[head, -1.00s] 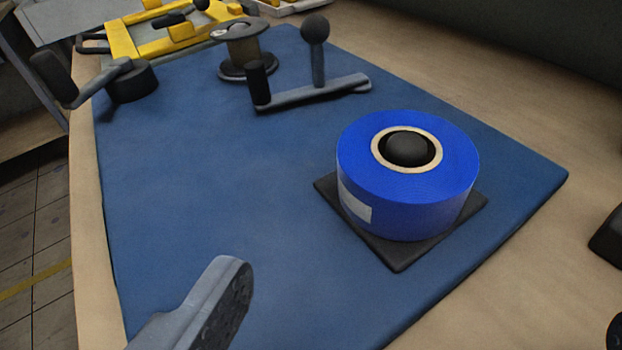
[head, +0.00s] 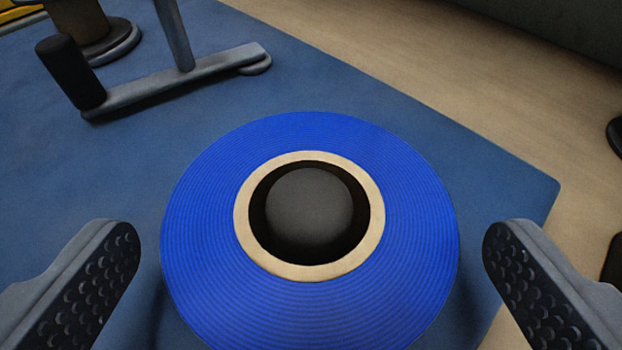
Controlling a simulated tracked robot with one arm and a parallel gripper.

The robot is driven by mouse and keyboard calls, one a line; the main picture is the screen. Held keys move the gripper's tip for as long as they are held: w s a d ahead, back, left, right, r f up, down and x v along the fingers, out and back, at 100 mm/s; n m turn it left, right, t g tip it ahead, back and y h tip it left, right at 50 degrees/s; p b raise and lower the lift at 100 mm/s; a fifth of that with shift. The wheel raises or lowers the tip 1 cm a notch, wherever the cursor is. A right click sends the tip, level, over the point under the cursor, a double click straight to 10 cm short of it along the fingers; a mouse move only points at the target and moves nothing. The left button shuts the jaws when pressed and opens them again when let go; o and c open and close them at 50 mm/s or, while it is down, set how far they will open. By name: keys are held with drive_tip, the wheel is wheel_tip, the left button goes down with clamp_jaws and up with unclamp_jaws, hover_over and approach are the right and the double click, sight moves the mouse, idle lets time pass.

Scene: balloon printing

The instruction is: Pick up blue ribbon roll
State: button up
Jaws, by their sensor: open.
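The blue ribbon roll (head: 203,222) lies flat in the middle of the head view, with a tan core ring and a dark round knob showing in its centre. My gripper (head: 312,255) is open. One grey finger with a dark studded pad is on the left of the roll and the other is on the right. A gap shows between each finger and the roll's side, so neither appears to touch it. The roll's lower edge runs out of the picture, and the black base under it is hidden.
The roll is on a blue mat (head: 330,85) on a tan tabletop (head: 400,40). A grey metal crank piece with a black handle (head: 185,78) lies behind the roll to the left. A spool stand (head: 88,30) is at the upper left. Dark objects show at the right edge.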

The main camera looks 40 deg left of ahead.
drive_tip(key=shift+x, duration=1.05)
drive_tip(key=c, duration=1.1)
drive_tip(key=shift+o, duration=0.2)
